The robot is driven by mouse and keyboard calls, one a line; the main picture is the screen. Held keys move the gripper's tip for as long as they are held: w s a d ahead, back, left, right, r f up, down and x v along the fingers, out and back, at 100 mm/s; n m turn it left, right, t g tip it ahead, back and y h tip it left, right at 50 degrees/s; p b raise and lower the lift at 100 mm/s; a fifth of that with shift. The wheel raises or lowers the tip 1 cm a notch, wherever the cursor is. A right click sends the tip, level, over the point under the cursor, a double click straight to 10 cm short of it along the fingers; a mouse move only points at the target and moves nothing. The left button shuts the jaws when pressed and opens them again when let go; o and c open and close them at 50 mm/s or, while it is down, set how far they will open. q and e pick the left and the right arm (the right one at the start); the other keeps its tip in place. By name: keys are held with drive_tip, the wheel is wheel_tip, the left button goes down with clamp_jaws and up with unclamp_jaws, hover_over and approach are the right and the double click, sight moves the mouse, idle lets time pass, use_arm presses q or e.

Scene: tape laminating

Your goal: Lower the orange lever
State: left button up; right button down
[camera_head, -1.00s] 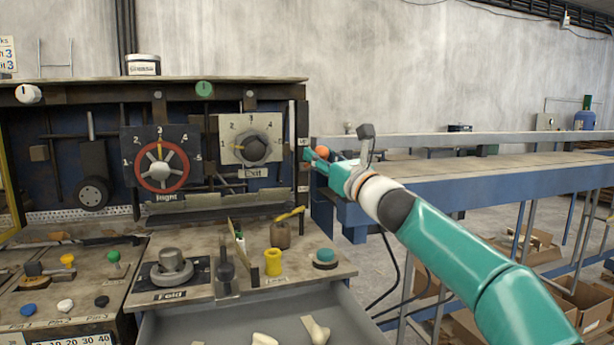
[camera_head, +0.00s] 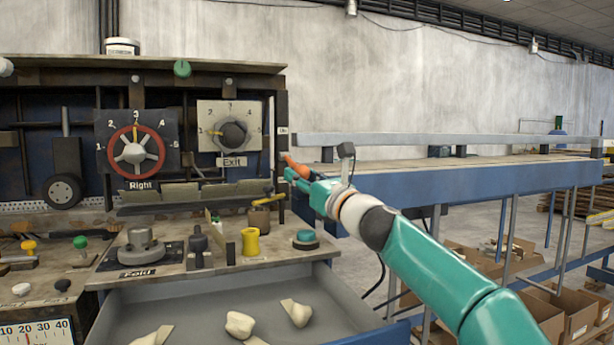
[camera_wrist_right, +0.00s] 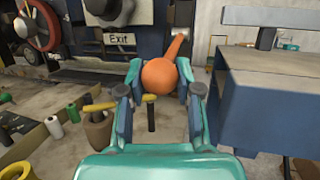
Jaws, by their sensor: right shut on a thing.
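The orange lever has a round orange ball at its end. In the right wrist view the ball (camera_wrist_right: 159,76) sits between the two fingers of my right gripper (camera_wrist_right: 157,88), with a tapering orange shaft running up and right behind it. In the head view the lever (camera_head: 297,167) shows at the right side of the machine panel, below and right of the Exit dial. My right gripper (camera_head: 294,174) is shut on it there, its fingers partly covering the ball. My left gripper is not in view.
The panel carries a red-rimmed dial (camera_head: 136,150) and an Exit dial (camera_head: 233,135). A long blue-sided table (camera_head: 480,180) stands right of the lever. A yellow spool (camera_head: 250,242) and teal button (camera_head: 305,239) sit on the bench below. A grey tray with pale pieces is in front.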

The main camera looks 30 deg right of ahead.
drive_tip(key=shift+w+f, duration=0.15)
drive_tip(key=shift+f, duration=0.2)
drive_tip(key=c, duration=0.8)
unclamp_jaws()
drive_tip(key=shift+w, duration=0.1)
drive_tip(key=v, duration=1.2)
